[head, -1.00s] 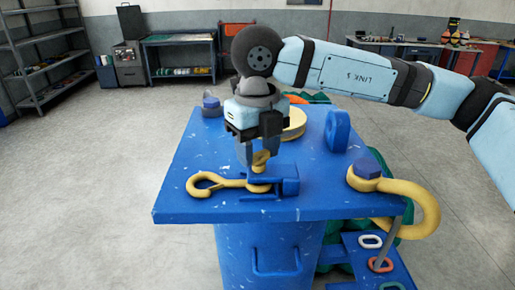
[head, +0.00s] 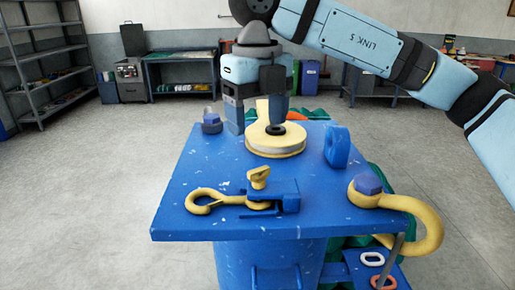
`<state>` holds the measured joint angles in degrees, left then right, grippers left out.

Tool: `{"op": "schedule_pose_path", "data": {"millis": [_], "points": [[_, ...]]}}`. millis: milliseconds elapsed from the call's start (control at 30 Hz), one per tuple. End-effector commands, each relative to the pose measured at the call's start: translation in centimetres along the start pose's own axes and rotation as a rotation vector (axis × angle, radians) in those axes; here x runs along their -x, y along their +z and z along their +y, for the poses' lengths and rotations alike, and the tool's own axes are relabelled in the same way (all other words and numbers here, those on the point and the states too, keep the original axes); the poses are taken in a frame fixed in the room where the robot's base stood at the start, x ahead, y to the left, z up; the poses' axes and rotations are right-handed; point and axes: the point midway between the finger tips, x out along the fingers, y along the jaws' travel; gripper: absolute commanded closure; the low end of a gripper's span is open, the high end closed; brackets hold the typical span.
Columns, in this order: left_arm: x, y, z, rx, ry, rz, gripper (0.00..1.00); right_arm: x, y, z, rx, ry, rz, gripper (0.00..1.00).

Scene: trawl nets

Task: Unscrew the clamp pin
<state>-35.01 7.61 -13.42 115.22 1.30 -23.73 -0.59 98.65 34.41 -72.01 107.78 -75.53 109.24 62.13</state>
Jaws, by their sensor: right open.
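The clamp pin (head: 259,176) is a yellow piece with a flat head, standing slightly tilted in the blue clamp (head: 288,197) near the table's front edge. My left gripper is not in view.
The blue bench top (head: 200,173) also bears a yellow sheave (head: 276,146), a blue ring (head: 337,147), a large yellow shackle (head: 408,207) with a blue bolt head, and a grey-blue bolt (head: 211,123). The bench top's left side is mostly bare.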

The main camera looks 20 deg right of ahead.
Motion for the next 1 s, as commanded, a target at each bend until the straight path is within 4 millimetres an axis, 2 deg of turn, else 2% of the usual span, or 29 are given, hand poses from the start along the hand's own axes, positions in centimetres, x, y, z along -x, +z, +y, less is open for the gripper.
{"op": "schedule_pose_path", "data": {"millis": [100, 300, 800, 867, 1000], "points": [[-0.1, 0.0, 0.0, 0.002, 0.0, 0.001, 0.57, 2.2, 0.0, 0.0, 0.0, 0.0, -0.001, 0.3], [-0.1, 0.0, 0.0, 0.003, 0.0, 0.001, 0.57, 4.3, 0.0, 0.0, 0.0, 0.0, 0.001, 0.3], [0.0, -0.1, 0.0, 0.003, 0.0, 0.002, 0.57, 4.7, 0.0, 0.0, 0.001, 0.0, 0.001, 0.3], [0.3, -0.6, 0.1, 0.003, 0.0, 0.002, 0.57, 5.3, 0.0, 0.0, 0.001, 0.0, 0.001, 0.3], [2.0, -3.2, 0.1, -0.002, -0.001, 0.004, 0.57, 8.5, 0.0, 0.0, 0.001, 0.0, 0.0, 0.3]]}}
